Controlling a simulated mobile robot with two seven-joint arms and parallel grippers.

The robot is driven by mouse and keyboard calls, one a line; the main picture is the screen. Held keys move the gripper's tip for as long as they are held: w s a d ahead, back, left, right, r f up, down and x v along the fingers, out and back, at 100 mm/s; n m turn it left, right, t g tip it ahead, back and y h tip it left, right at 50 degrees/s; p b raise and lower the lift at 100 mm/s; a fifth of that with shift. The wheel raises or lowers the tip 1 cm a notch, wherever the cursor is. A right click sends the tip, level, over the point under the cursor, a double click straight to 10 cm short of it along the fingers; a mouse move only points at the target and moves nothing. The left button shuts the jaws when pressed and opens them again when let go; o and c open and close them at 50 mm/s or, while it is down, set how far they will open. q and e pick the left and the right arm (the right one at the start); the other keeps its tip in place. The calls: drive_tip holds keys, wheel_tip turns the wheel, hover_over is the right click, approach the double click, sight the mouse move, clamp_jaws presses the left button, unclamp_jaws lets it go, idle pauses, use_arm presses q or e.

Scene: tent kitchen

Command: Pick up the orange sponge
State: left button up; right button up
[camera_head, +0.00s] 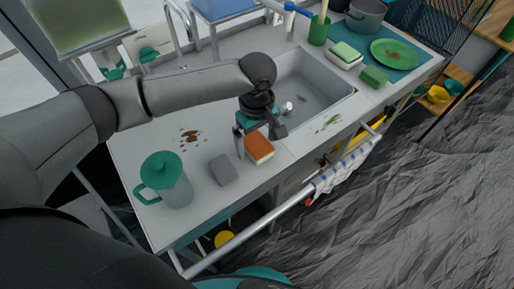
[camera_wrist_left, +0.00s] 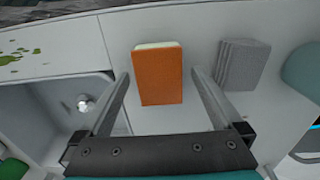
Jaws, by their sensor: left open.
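The orange sponge (camera_head: 259,146) is a small block with an orange top and a pale side. I see gaps on both sides and no clear contact. My right gripper is not in view.
A grey sponge (camera_head: 223,169) lies close to the left, also in the wrist view (camera_wrist_left: 241,64). A pitcher with a green lid (camera_head: 165,178) stands further left. The sink (camera_head: 313,85) is to the right. Brown (camera_head: 190,136) and green (camera_head: 328,123) stains mark the counter.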

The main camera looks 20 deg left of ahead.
sight(257, 144)
use_arm(q)
drive_tip(key=shift+f, duration=0.45)
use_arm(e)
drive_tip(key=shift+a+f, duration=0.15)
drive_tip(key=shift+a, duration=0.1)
use_arm(q)
drive_tip(key=c, duration=1.5)
wheel_tip(257, 144, up, 20)
drive_tip(key=p, duration=0.5)
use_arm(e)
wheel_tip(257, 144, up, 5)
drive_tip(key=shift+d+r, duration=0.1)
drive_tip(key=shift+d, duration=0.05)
